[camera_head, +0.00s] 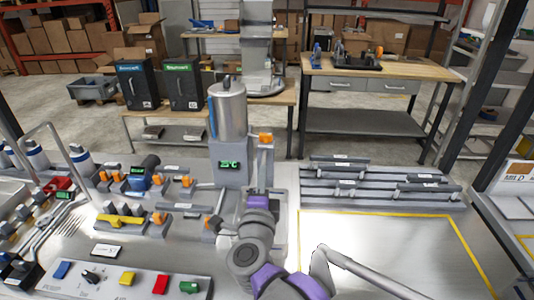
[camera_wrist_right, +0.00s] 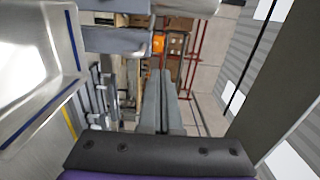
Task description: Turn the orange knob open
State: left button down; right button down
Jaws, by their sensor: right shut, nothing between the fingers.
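An orange knob (camera_head: 265,138) sits on the upper front of the grey dispenser column (camera_head: 230,168), just right of the metal tank. My right gripper (camera_head: 262,176) is in front of the column, a little below this knob in the head view. In the right wrist view its two grey fingers (camera_wrist_right: 160,74) lie together with nothing between them, and the orange knob (camera_wrist_right: 158,43) shows beyond their tips. The fingers look apart from the knob, though the exact gap is hard to tell. My left gripper is not in view.
A shiny metal tank (camera_head: 228,108) stands on top of the column, above a small green display (camera_head: 229,164). Several smaller orange knobs and fittings crowd the bench to the left. Grey rails (camera_head: 380,185) lie at right, behind a clear yellow-edged area (camera_head: 400,245).

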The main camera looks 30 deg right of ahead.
aim_at(269, 137)
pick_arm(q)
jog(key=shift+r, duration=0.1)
pick_arm(e)
jog(key=x, duration=1.4)
jog(key=shift+d, duration=0.15)
pick_arm(q)
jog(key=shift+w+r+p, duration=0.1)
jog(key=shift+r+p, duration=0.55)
jog(key=shift+p, duration=0.1)
pick_arm(e)
jog(key=shift+s+d+r+n+t+y, duration=0.1)
jog(key=shift+d+r+n+t+y, duration=0.1)
jog(key=shift+n+t+y, duration=0.35)
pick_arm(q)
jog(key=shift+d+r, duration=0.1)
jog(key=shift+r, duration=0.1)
pick_arm(e)
jog(key=shift+y, duration=0.35)
